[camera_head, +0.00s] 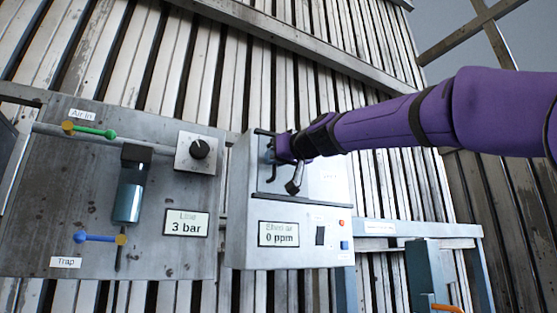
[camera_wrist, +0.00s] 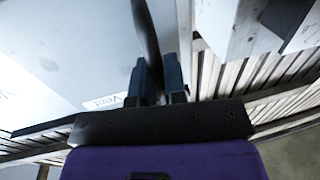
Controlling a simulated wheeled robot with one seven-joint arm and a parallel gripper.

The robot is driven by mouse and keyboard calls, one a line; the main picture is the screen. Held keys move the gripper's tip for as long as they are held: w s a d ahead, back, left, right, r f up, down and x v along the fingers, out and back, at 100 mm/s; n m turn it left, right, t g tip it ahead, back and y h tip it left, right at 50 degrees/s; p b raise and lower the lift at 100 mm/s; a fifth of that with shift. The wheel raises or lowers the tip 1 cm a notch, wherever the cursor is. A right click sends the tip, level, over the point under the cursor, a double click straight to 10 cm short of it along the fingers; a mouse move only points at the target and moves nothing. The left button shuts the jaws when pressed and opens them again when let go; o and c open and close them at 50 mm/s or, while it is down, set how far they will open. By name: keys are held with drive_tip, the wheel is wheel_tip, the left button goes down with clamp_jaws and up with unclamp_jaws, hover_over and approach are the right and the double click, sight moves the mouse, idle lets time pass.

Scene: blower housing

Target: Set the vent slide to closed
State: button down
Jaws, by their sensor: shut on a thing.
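The grey housing (camera_head: 240,190) stands upright against the slatted wall, with dark rails along the top and bottom of its upper face. My gripper (camera_head: 271,154) is at the left part of that face, between the rails. In the wrist view, the two blue-grey fingers of my gripper (camera_wrist: 161,82) are close together on a thin dark piece, the vent slide's handle (camera_wrist: 147,32). A pale plate with a "Vent" label (camera_wrist: 105,101) lies left of the fingers. My gripper hides much of the slide in the head view, so its exact position cannot be told.
To the left, a panel (camera_head: 60,190) carries a black knob (camera_head: 200,148), a green lever (camera_head: 92,131) and a blue lever (camera_head: 98,238).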

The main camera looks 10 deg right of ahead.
drive_tip(key=shift+s+a, duration=0.1)
drive_tip(key=shift+a, duration=0.1)
drive_tip(key=c, duration=1.2)
unclamp_jaws()
drive_tip(key=shift+a, duration=0.2)
drive_tip(key=shift+d, duration=0.1)
drive_tip(key=v, duration=1)
drive_tip(key=shift+s+d, duration=0.25)
drive_tip(key=shift+s, duration=0.1)
